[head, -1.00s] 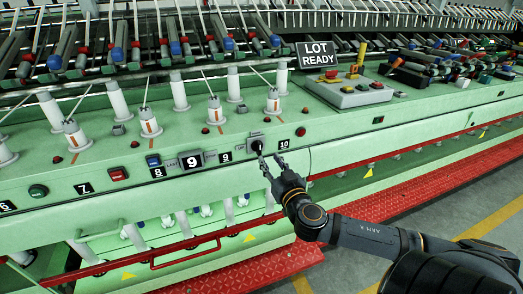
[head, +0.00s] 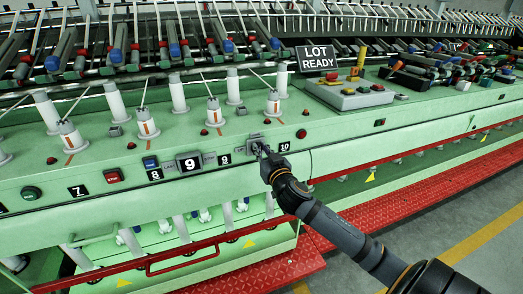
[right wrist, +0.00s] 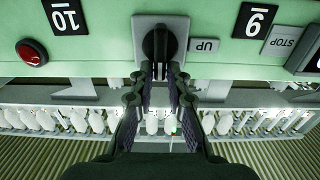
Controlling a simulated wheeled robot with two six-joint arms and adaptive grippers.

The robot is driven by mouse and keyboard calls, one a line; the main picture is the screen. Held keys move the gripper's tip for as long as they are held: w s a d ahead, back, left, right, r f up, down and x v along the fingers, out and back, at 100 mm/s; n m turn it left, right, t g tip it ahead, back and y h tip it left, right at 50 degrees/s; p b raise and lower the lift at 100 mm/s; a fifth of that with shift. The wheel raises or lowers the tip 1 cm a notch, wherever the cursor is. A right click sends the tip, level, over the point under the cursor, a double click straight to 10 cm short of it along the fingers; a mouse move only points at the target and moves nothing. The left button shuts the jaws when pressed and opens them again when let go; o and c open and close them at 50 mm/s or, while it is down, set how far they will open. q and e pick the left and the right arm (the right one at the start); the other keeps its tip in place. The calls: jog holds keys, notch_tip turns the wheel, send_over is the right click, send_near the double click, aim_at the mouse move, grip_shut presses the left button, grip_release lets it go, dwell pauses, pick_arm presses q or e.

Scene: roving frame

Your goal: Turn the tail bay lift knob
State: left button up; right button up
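The lift knob (right wrist: 160,42) is a black knob with a long bar handle on a grey square plate, set in the green front panel. In the head view it sits between the small 9 and 10 labels, mostly hidden by my right gripper (head: 262,151). In the right wrist view my right gripper (right wrist: 160,72) has one fingertip on each side of the bar handle, close in against it; it looks shut on the handle. The bar points straight down toward the gripper in that view. My left gripper is not in view.
An UP label (right wrist: 204,45) and a STOP label (right wrist: 282,40) are on the panel. A red button (head: 302,134) sits right of the 10 label (head: 284,147). A red rail (head: 185,256) runs below. White bobbins and a grey control box (head: 345,94) stand above.

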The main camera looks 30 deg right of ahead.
grip_shut()
